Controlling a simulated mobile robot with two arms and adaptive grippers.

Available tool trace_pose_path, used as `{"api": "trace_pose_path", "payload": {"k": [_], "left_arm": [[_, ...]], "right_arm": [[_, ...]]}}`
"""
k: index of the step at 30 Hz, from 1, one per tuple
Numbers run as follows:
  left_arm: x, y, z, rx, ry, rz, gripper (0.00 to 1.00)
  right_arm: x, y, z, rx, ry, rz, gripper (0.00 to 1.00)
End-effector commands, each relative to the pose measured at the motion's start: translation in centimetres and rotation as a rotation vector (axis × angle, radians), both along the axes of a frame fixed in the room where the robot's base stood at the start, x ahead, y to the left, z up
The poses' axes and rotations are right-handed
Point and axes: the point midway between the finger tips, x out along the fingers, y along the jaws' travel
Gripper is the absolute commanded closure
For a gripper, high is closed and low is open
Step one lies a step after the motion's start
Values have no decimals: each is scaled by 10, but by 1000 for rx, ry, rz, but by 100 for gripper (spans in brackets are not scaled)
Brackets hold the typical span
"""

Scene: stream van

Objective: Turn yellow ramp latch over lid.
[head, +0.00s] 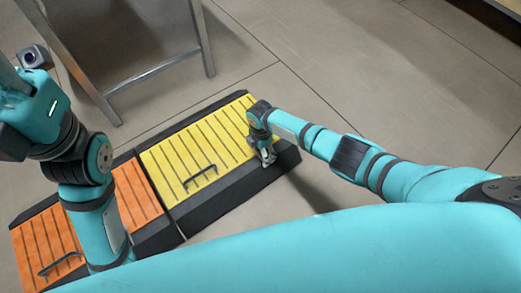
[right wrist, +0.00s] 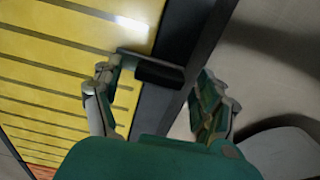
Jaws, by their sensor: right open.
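The yellow ramp lid (head: 190,150) is a slatted panel in a dark frame on the floor, with a dark handle (head: 201,178) near its front edge. My right gripper (head: 267,157) is at the lid's right edge, over the dark border. In the right wrist view the open fingers of this gripper (right wrist: 160,84) straddle a small dark bar-shaped latch (right wrist: 158,71). The latch lies at the edge of the yellow slats (right wrist: 60,55), with its thin end over the yellow and its thick end over the dark border. My left arm is in view, but its gripper is not discernible.
An orange slatted ramp (head: 134,199) adjoins the yellow one on the left, with its own handle (head: 60,263). A metal-legged table (head: 205,45) stands behind. The tiled floor (head: 400,80) to the right is clear.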

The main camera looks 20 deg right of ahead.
Motion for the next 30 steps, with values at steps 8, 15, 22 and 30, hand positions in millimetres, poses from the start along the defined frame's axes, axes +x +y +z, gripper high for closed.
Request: {"api": "trace_pose_path", "payload": {"k": [8, 15, 22, 30], "left_arm": [[0, 0, 0, 0, 0, 0, 100], [0, 0, 0, -1, 0, 0, 100], [0, 0, 0, -1, 0, 0, 100], [0, 0, 0, -1, 0, 0, 100]], "right_arm": [[2, -1, 15, 1, -3, -1, 25], [1, -1, 62, 1, -5, 1, 25], [1, 0, 104, 1, -2, 0, 25], [0, 0, 120, 0, 0, 0, 25]]}}
